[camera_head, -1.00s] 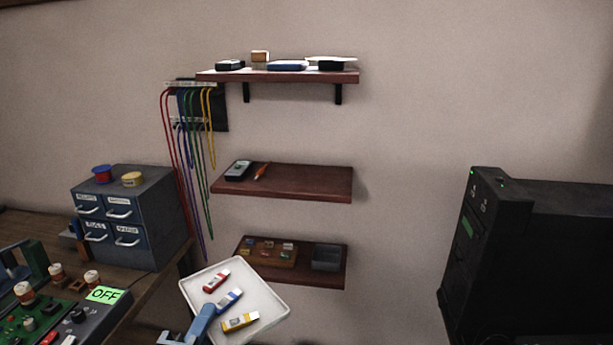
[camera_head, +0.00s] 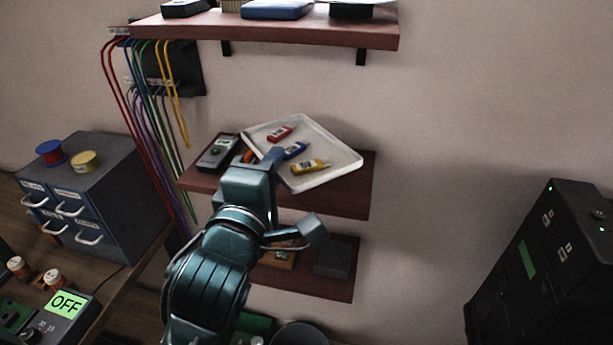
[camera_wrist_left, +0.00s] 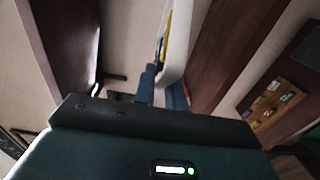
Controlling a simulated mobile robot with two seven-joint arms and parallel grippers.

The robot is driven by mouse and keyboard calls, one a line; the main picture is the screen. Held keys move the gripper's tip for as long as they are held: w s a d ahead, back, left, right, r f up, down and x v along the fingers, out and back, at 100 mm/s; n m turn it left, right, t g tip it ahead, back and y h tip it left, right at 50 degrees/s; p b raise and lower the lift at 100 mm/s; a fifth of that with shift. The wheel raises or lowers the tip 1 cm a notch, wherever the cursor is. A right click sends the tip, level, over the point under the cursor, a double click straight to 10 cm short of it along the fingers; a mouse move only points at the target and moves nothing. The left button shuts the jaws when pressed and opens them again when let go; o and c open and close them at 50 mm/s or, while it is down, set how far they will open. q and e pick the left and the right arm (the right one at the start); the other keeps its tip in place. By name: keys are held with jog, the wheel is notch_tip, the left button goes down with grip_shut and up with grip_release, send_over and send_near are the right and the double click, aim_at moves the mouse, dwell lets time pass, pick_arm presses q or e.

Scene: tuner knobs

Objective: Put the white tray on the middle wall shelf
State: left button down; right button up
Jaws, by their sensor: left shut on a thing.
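The white tray (camera_head: 335,180) is at the middle wall shelf (camera_head: 345,200) in the head view, overlapping its right part. I cannot tell from the head view whether it touches the board. It carries a red tube (camera_head: 280,133), a blue tube (camera_head: 295,151) and a yellow tube (camera_head: 309,167). My left gripper (camera_head: 272,157) is shut on the tray's near left edge. In the left wrist view the tray (camera_wrist_left: 177,50) shows edge-on between the fingers, beside a brown shelf board (camera_wrist_left: 225,55). My right gripper is not in view.
A grey meter (camera_head: 219,152) lies on the middle shelf's left end, and an orange item is partly hidden by the tray. The upper shelf (camera_head: 300,30) holds several items. The lower shelf (camera_head: 345,284) holds a grey bin (camera_head: 332,260). Coloured cables (camera_head: 150,120) hang at left.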

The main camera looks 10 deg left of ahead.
pick_arm(q)
jog(key=shift+w+d+f, duration=0.1)
jog(key=shift+w+f, duration=0.05)
notch_tip(320, 180, down, 10)
jog(key=b, duration=0.2)
jog(key=c, duration=1.5)
grip_release()
jog(key=shift+r, duration=0.25)
jog(key=shift+o, duration=0.2)
